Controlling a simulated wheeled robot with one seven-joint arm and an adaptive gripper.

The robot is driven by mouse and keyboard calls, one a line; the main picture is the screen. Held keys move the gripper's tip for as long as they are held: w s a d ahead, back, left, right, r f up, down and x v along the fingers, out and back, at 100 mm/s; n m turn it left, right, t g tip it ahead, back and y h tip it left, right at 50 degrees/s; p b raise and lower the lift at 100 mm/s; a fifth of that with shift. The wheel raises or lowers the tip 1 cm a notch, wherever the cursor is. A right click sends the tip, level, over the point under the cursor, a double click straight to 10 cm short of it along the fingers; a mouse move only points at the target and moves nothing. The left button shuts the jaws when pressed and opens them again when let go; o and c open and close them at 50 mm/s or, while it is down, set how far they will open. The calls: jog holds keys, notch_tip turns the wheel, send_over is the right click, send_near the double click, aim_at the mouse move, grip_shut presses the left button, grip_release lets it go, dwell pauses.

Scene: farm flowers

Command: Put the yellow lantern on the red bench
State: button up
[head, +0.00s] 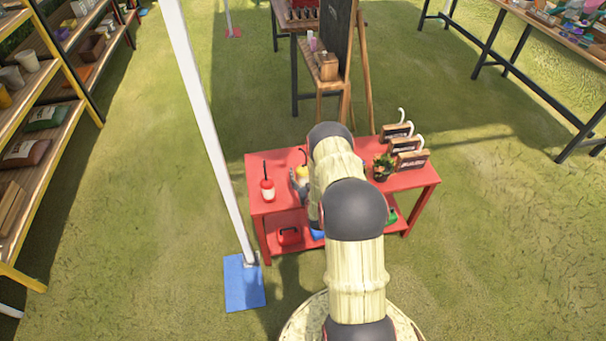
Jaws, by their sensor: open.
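The red bench (335,215) stands on the grass in the middle of the head view. The yellow lantern (303,172), with a thin dark handle, shows at the left part of the bench top, partly covered by my gripper and arm. It looks upright; I cannot tell whether its base rests on the bench. My gripper (298,180) is open, with its grey fingers close beside the lantern. Contact between them is too small to tell. My arm hides the middle of the bench.
A red and white lantern-like item (267,188) stands left on the bench top. A potted plant (382,167) and several small signs (409,150) stand on its right. A red item (288,235) sits on the lower shelf. A white pole (208,125) rises at left, a blackboard (336,45) behind.

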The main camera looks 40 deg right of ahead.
jog(key=shift+s+r, duration=0.1)
jog(key=shift+r, duration=0.1)
jog(key=p+v, duration=0.3)
jog(key=v, duration=0.8)
jog(key=shift+s+a, duration=0.25)
jog(key=shift+s, duration=0.05)
jog(key=shift+r, duration=0.1)
dwell(0.5)
